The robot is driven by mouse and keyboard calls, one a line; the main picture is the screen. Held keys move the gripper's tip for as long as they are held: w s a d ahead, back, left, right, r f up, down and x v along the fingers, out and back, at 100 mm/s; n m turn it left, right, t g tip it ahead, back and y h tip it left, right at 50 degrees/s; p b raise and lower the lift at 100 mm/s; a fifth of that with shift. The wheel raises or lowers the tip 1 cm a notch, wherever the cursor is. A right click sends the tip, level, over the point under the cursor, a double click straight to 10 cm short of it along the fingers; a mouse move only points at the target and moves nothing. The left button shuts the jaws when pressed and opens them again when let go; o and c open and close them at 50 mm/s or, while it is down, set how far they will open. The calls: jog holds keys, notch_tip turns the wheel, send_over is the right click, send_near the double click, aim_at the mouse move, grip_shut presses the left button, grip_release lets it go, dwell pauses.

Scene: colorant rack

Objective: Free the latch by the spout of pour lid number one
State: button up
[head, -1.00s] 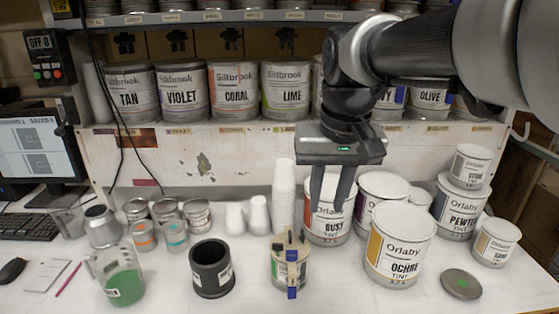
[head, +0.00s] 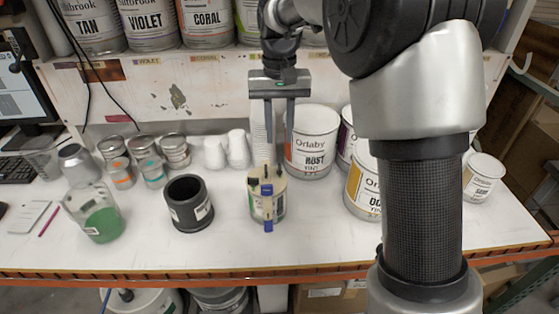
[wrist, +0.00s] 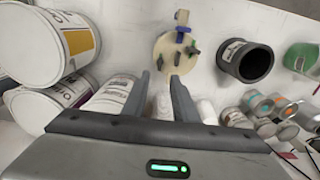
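A small cream can with a pour lid (head: 267,197) stands upright on the white bench, with blue and dark pieces on top and a blue piece down its front. In the wrist view the round cream lid (wrist: 172,55) carries several dark latches, a blue piece (wrist: 183,34) and a tan projection (wrist: 181,17) at its far edge. I cannot tell which lid number it bears. My gripper (head: 279,140) points down above and behind the lid, its two fingers apart and empty. In the wrist view the open fingertips (wrist: 160,78) are near the lid's lower edge, with no contact visible.
A black cylindrical container (head: 188,204) stands left of the can, and a jug of green liquid (head: 98,218) farther left. White Orlaby cans (head: 311,142) stand to the right, close to my gripper. Stacked white cups (head: 257,130) are behind. The bench front is clear.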

aim_at(280, 166)
notch_tip(280, 166, down, 10)
jog(key=shift+r, duration=0.15)
jog(key=shift+c, duration=0.5)
grip_shut()
